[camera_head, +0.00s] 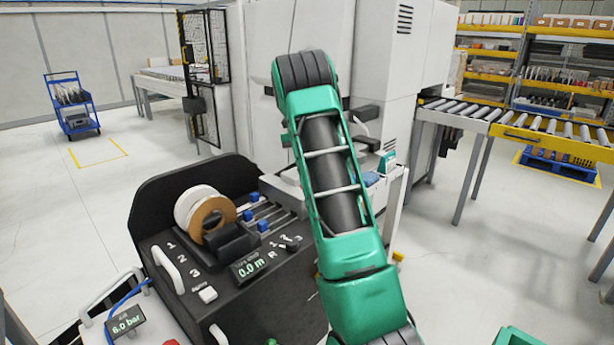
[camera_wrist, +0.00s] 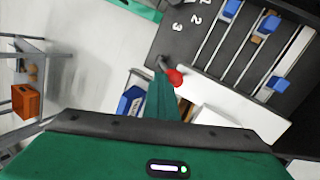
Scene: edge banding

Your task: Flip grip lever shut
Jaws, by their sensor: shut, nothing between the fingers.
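A lever with a red knob (camera_wrist: 175,77) and a dark stem shows in the wrist view, beside the dark panel's edge below the printed 3. I take it to be the grip lever. My gripper (camera_wrist: 163,84) is shut and empty; its green fingers reach up from the bottom of the wrist view. Their tips appear right beside the red knob; I cannot tell whether they touch it. In the head view my green arm crosses the middle and hides the lever; my fingertips are not clearly seen there.
The dark edge-banding console (camera_head: 160,240) carries a white reel and a brown tape reel (camera_head: 212,220), a 0.0 m display (camera_head: 250,268) and rails with blue blocks (camera_wrist: 269,24). A roller conveyor (camera_head: 540,130) stands at right. Open floor lies at left around a blue cart (camera_head: 72,104).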

